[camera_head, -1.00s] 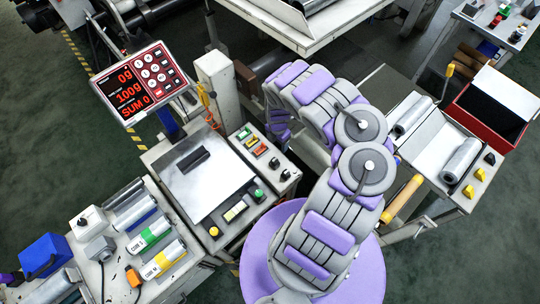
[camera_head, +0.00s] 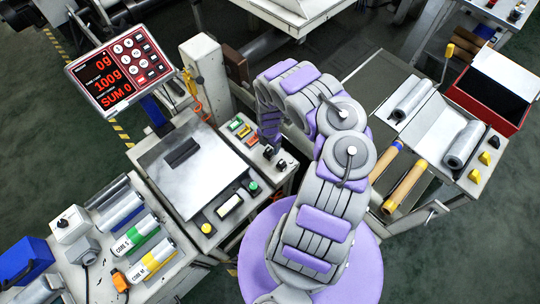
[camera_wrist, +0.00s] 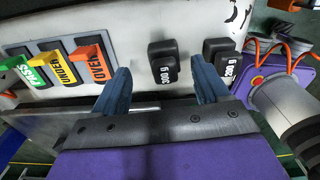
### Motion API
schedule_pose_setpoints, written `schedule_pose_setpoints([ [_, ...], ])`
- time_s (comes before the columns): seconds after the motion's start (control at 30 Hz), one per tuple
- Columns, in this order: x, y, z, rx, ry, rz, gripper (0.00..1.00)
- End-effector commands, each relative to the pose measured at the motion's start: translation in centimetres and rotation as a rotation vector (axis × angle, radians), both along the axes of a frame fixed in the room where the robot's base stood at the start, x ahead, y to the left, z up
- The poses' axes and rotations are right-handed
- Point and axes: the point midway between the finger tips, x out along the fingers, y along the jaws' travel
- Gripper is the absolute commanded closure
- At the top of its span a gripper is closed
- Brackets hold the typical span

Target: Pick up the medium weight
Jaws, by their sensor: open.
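Two small black weights stand on the pale ledge beside the scale. My gripper (camera_wrist: 162,82) is open and empty, with blue fingers on either side of the first weight's line. In the head view my gripper is mostly hidden behind my arm, and a weight (camera_head: 281,164) shows small beside it. I cannot tell which weight is medium.
Green, yellow and orange switches (camera_wrist: 62,68) sit left of my fingers on the same ledge. Orange cables (camera_wrist: 285,55) and a purple-faced part are at the right. The display (camera_head: 120,68) reads 0g, 100g, SUM 0.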

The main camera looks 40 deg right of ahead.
Motion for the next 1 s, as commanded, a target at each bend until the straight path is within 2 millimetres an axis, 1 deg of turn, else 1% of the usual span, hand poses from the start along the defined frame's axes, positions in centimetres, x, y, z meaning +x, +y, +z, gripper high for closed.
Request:
schedule_pose_setpoints([
  [0.17,0.0,0.0,-0.5,-0.001,0.0,0.001,0.26],
  [0.27,-0.1,-0.1,-1.2,0.002,0.0,0.001,0.26],
  [0.5,-0.7,0.1,-4.2,0.006,0.002,0.001,0.26],
  [0.63,-0.6,0.1,-5.4,0.005,0.001,0.0,0.26],
  [0.73,-0.6,0.2,-5.7,0.003,0.002,0.001,0.26],
  [0.93,-0.6,0.2,-5.5,0.001,0.0,0.001,0.26],
  [1.0,-0.6,0.2,-5.5,0.001,0.0,0.001,0.31],
])
